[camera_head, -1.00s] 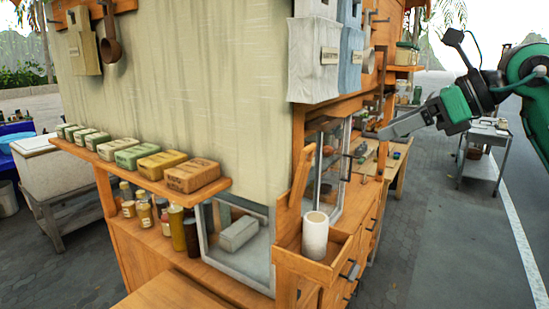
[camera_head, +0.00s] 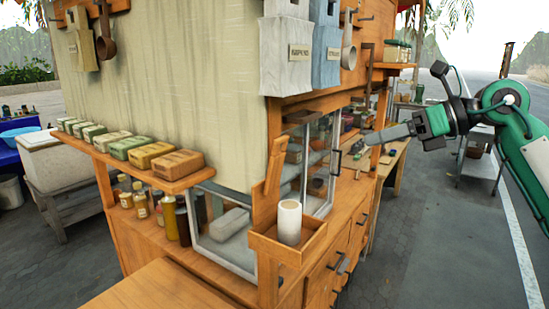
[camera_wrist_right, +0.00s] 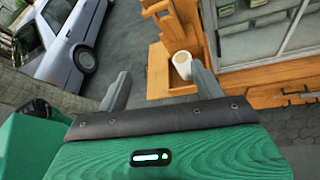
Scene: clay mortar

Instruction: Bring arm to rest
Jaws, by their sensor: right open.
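My right gripper (camera_head: 388,136) comes in from the right in the head view, on a green and grey arm. It hangs in the air beside the wooden stall. In the right wrist view its two grey fingers (camera_wrist_right: 160,88) are spread apart with nothing held between them. A white cylinder (camera_head: 289,222) stands upright in a small wooden tray (camera_head: 262,244) at the stall's corner. The cylinder also shows beyond the fingers in the right wrist view (camera_wrist_right: 182,64). My left gripper is not in view.
A wooden shelf with several soap-like blocks (camera_head: 130,145) juts from the stall's left side. Bottles (camera_head: 140,200) stand below it. A glass-fronted case (camera_head: 318,165) and drawers face right. Open pavement (camera_head: 425,230) lies right of the stall. A car (camera_wrist_right: 62,40) shows in the right wrist view.

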